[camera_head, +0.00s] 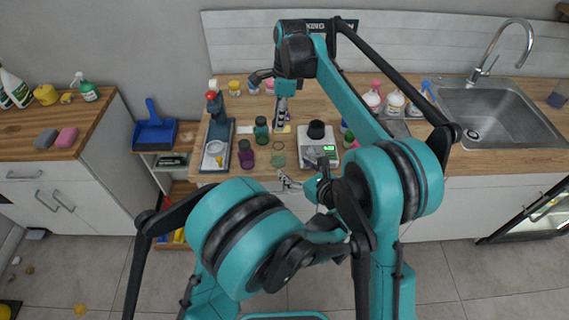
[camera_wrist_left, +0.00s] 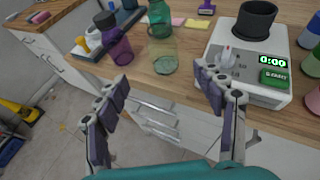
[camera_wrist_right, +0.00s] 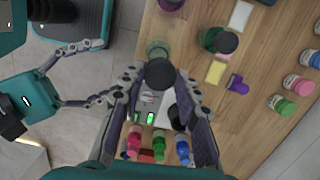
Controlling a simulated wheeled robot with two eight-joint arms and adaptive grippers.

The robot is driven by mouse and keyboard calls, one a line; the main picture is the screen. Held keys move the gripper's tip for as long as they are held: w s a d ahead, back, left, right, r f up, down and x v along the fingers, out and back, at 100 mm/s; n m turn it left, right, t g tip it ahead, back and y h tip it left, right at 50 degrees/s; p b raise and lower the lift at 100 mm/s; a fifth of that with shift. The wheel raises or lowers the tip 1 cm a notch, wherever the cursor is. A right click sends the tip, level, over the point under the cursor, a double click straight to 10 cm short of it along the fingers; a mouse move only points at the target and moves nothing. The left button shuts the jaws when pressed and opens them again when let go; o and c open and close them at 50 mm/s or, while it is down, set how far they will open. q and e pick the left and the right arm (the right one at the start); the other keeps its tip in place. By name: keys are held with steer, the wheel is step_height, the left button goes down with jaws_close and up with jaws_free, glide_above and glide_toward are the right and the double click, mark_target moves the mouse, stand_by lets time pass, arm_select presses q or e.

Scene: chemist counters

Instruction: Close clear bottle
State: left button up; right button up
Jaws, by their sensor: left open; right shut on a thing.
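The clear bottle (camera_head: 278,160) is a greenish see-through jar standing upright and uncapped near the counter's front edge. It also shows in the left wrist view (camera_wrist_left: 164,55) and, partly covered, in the right wrist view (camera_wrist_right: 157,48). My right gripper (camera_head: 281,127) is shut on a dark round lid (camera_wrist_right: 160,73), held above the counter close to the bottle; in the right wrist view the lid overlaps the bottle's lower side. I cannot tell the gap between them. My left gripper (camera_head: 288,183) is open and empty in front of the counter edge, with the bottle beyond its fingertips (camera_wrist_left: 160,86).
A white scale (camera_head: 318,148) with a black cup (camera_head: 316,129) stands right of the bottle. A purple bottle (camera_head: 246,154) and a green bottle (camera_head: 261,130) stand to its left. Several small bottles are farther right, before the sink (camera_head: 500,112).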

mark_target(283, 158)
steer(key=shift+s+a+m, duration=0.1)
steer(key=shift+s+m, duration=0.05)
steer(key=shift+m, duration=0.15)
arm_select(q)
steer(key=shift+s+d+f+m, duration=0.1)
steer(key=shift+d+f+m, duration=0.05)
steer(key=shift+d+m, duration=0.2)
steer(key=x, duration=1.2)
steer(key=shift+c, duration=0.3)
jaws_close()
arm_select(e)
steer(key=shift+f, duration=2.5)
